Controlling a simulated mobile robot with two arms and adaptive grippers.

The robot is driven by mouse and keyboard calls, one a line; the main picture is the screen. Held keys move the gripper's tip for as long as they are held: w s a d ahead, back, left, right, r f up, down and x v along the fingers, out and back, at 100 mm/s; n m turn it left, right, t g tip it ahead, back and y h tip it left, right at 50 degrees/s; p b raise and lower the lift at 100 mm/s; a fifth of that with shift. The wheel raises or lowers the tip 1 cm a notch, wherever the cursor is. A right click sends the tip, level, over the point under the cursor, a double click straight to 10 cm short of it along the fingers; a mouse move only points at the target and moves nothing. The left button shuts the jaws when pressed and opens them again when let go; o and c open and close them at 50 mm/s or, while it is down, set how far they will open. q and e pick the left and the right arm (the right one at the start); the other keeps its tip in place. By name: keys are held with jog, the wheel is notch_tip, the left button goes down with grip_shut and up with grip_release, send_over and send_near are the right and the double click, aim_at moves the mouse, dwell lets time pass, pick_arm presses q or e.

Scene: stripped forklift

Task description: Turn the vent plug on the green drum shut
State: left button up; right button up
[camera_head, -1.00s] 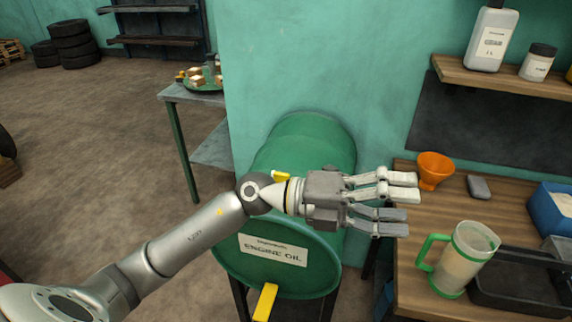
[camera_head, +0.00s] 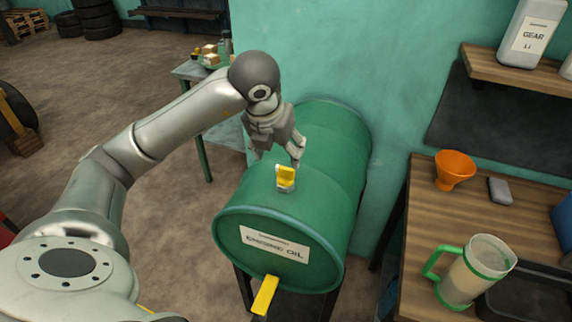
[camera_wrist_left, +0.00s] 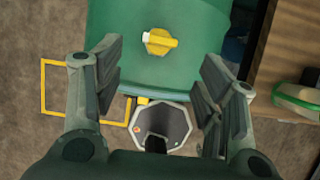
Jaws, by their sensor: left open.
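The green drum (camera_head: 300,222) lies on its side on a stand, its "ENGINE OIL" label facing me. The yellow vent plug (camera_head: 286,177) sits on top of the drum, in a pale base. In the left wrist view the plug (camera_wrist_left: 159,41) shows at the upper middle, its handle pointing to the right. My left gripper (camera_head: 277,160) hangs fingers-down by the plug, open and empty. In the left wrist view its spread fingers (camera_wrist_left: 162,90) frame the space below the plug and do not touch it. My right gripper is not in view.
A yellow tap handle (camera_head: 265,295) sticks out of the drum's front. A wooden bench (camera_head: 425,215) stands at the right with an orange funnel (camera_head: 454,171) and a green-handled jug (camera_head: 473,270). A grey octagonal container (camera_wrist_left: 175,127) is below the drum's front.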

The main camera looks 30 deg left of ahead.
aim_at(285, 169)
pick_arm(q)
jog(key=p+x, duration=0.2)
jog(key=x, duration=0.7)
jog(key=shift+f, duration=0.15)
jog(key=shift+c, duration=0.3)
jog(key=c, duration=1)
jog(key=shift+o, duration=0.2)
